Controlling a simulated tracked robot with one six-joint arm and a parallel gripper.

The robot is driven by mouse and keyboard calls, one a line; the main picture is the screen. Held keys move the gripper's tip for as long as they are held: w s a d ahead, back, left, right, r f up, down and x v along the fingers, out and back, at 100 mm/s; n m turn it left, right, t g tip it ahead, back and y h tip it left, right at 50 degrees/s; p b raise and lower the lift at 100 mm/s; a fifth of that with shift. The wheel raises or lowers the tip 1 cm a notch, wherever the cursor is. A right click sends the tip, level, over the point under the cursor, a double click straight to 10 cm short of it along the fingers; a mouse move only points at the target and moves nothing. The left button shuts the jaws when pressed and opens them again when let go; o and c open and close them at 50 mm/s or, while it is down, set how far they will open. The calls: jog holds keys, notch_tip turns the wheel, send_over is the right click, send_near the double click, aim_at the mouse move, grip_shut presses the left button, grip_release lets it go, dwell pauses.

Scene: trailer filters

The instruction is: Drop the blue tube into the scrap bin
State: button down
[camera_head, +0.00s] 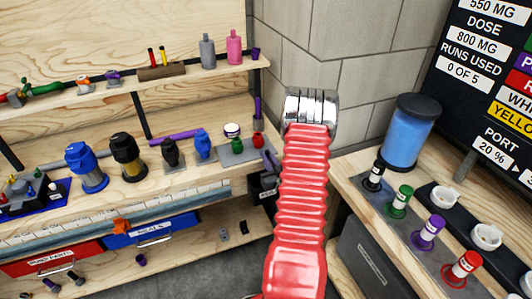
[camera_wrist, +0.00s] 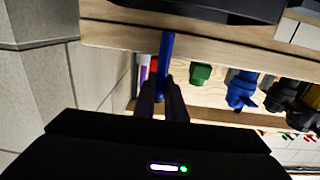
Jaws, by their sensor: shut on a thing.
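In the wrist view, my gripper (camera_wrist: 163,90) is shut on the blue tube (camera_wrist: 167,55). The slim, plain tube sticks out beyond the fingers toward the top of the picture. In the head view, my red ribbed arm hides the gripper and the tube. A dark grey box (camera_head: 362,268) with a pale label stands under the right bench. A small black box (camera_head: 264,187) with a white label is at the shelf end, left of my arm. The labels are too small to read, so I cannot tell which box is the scrap bin.
The left shelves hold a blue filter housing (camera_head: 87,168), a black-and-yellow one (camera_head: 128,157) and a green cap (camera_head: 237,146). Coloured spools, such as a red one (camera_head: 462,268), and a blue jar (camera_head: 407,132) stand on the right bench. A block wall (camera_head: 345,60) is behind my arm.

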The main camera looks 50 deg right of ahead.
jog(key=shift+f, duration=0.55)
jog(key=c, duration=1.7)
grip_release()
jog(key=v, duration=1.4)
jog(key=shift+d, duration=0.1)
jog(key=shift+f, duration=0.15)
